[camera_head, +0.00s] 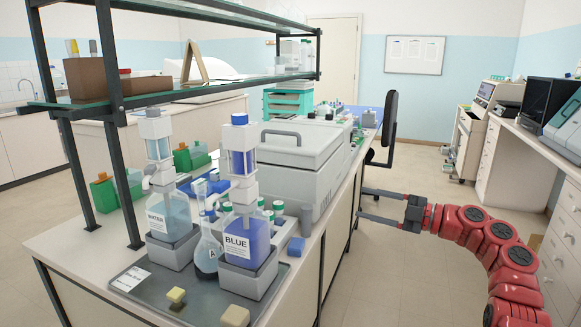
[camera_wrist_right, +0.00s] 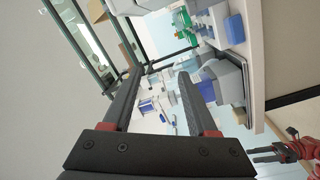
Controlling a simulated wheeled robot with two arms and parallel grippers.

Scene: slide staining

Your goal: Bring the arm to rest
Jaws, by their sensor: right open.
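My right gripper (camera_head: 362,203) is open and empty. Its red arm comes in from the right over the aisle, and its fingers point left at the long bench's side. In the right wrist view, its two dark fingers (camera_wrist_right: 161,75) stand apart with nothing between them. Another red arm of mine, with a small dark gripper (camera_wrist_right: 262,153), shows at the lower right there; its jaws are too small to judge. The left arm does not show in the head view.
The bench holds a WATER bottle (camera_head: 170,215), a BLUE bottle (camera_head: 245,243), a flask (camera_head: 208,250) and a large grey lidded machine (camera_head: 292,170). A black chair (camera_head: 390,120) stands behind the right gripper. The aisle floor (camera_head: 400,270) is free below the arm.

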